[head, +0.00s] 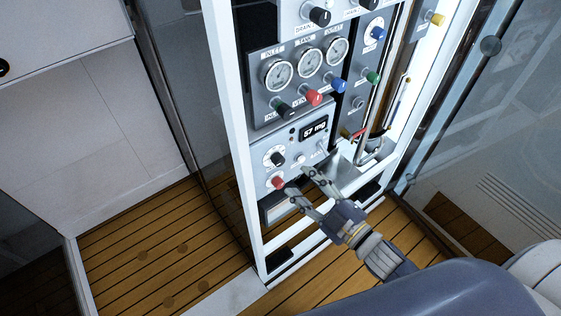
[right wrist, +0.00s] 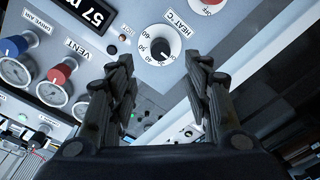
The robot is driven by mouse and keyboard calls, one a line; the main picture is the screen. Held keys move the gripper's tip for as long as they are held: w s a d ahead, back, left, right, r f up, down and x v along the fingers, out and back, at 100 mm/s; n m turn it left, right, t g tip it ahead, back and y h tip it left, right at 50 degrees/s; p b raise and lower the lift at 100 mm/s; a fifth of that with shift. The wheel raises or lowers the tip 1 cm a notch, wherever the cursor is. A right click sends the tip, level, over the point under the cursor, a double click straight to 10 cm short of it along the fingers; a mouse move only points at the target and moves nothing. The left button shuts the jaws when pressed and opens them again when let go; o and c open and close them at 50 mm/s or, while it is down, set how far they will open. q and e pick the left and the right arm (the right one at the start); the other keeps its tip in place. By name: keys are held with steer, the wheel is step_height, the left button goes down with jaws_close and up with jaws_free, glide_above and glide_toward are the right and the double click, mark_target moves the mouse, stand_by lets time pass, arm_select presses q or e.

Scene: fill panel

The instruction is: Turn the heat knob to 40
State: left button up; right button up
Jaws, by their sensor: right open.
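The heat knob (head: 278,159) is a black knob on a white dial, on the lower grey control panel under the gauges. In the right wrist view the heat knob (right wrist: 160,46) sits below its HEAT °C label, with numbers around the dial. The number at its pointer is too small to read surely. My right gripper (head: 298,181) is open and empty in front of that panel, below and right of the knob. In the right wrist view its fingers (right wrist: 162,68) stand apart, with the knob beyond and between their tips. My left gripper is not in view.
A red knob (head: 278,182) sits just below the heat knob. A display (head: 312,130) reading 57 is above right. Gauges (head: 277,75) and several coloured knobs are higher up. A metal tray (head: 352,176) juts out right of the gripper. The white cabinet frame (head: 240,140) edges the panel.

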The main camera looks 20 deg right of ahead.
mark_target(281, 163)
steer(key=x, duration=0.8)
steer(key=shift+w+a+p, duration=0.15)
steer(key=shift+w+p, duration=0.1)
steer(key=shift+p, duration=0.05)
steer(key=c, duration=1.1)
